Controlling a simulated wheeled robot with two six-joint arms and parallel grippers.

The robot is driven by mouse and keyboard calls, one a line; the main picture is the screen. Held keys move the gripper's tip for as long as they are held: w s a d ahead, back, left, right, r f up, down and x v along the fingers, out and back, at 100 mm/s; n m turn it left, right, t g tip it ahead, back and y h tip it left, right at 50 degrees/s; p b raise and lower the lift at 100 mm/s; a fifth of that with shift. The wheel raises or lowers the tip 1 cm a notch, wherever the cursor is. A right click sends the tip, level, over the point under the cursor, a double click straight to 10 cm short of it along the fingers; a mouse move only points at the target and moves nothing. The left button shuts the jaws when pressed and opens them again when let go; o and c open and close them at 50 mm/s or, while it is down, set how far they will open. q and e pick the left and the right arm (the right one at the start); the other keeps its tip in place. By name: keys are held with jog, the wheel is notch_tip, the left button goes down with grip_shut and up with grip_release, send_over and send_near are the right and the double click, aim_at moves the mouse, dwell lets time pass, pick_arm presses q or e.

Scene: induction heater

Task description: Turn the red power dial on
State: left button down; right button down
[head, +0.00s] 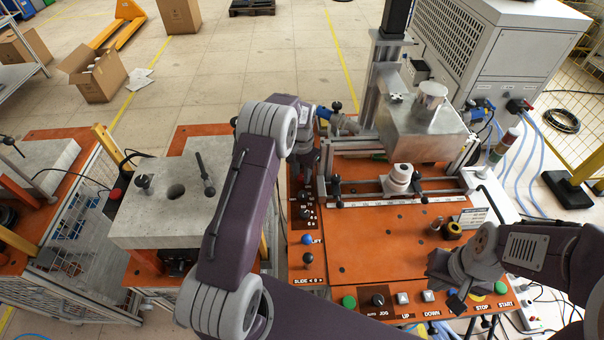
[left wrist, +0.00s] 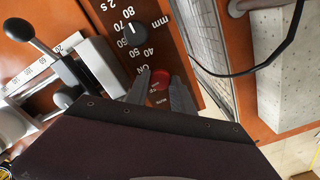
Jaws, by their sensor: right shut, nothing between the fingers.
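I cannot tell whether either finger touches the dial. In the head view my left arm reaches over the panel's left edge and hides the dial. My right gripper (head: 449,285) is shut and empty, low over the front right of the orange table.
A black knob (left wrist: 132,28) with a number scale sits close to the red dial. A black-ball lever (left wrist: 18,28) stands at the left of that view. In the head view, a metal block (head: 420,135) stands at the back. A row of buttons (head: 403,298) lines the front.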

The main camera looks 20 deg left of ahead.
dwell(0.3)
pick_arm(q)
jog(key=m+p, duration=0.1)
jog(key=m, duration=0.3)
jog(key=shift+m, duration=0.4)
jog(key=m, duration=0.5)
jog(key=shift+m, duration=0.4)
jog(key=c, duration=1.1)
grip_release()
